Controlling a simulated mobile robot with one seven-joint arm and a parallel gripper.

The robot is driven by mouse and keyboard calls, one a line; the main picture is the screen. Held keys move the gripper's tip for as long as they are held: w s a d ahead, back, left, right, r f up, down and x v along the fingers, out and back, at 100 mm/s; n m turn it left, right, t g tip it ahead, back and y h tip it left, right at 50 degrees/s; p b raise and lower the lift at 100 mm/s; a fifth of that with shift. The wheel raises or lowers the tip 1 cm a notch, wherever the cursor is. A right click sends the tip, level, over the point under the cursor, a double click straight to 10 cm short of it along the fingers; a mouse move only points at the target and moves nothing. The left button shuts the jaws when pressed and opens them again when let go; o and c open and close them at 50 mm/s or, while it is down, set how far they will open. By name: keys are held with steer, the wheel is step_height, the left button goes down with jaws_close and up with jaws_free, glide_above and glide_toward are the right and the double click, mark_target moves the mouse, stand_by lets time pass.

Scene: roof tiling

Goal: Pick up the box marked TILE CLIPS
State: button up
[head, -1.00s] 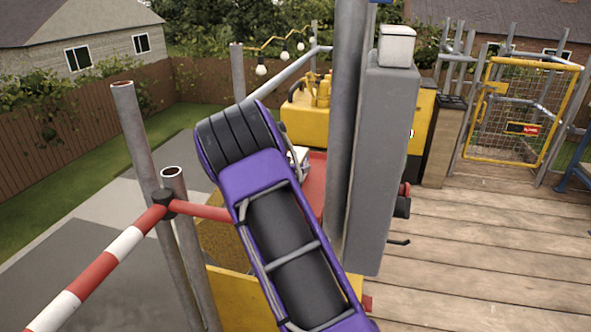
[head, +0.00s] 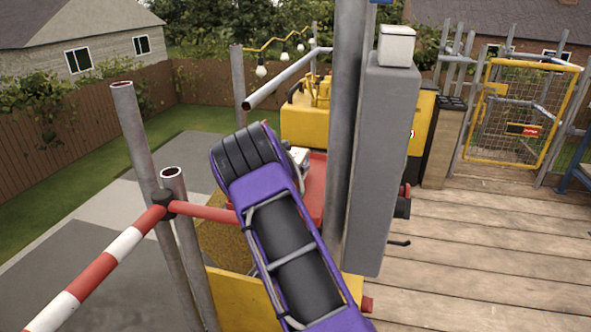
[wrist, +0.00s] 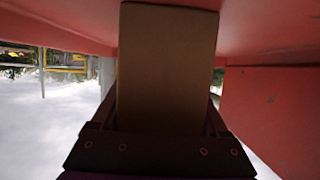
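In the wrist view a plain brown, box-like block (wrist: 167,65) in deep shadow stands between the dark fingers of my gripper (wrist: 163,118). It reaches up to the red surface above. No lettering shows on it, so I cannot tell if it is the TILE CLIPS box. Whether the fingers press on it is also unclear. In the head view my purple and black arm hides my gripper. A small pale box (head: 300,157) with a dark marking shows just right of the arm's end, by a red surface; its print is unreadable.
The red surface (head: 317,185) lies right of my arm, with red panels (wrist: 275,110) close around my gripper in the wrist view. Grey upright poles (head: 347,120), a grey column (head: 382,170) and a red-white rail (head: 105,262) stand close by. Open planks (head: 480,260) lie right.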

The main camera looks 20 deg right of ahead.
jaws_close()
steer(key=shift+r, duration=0.15)
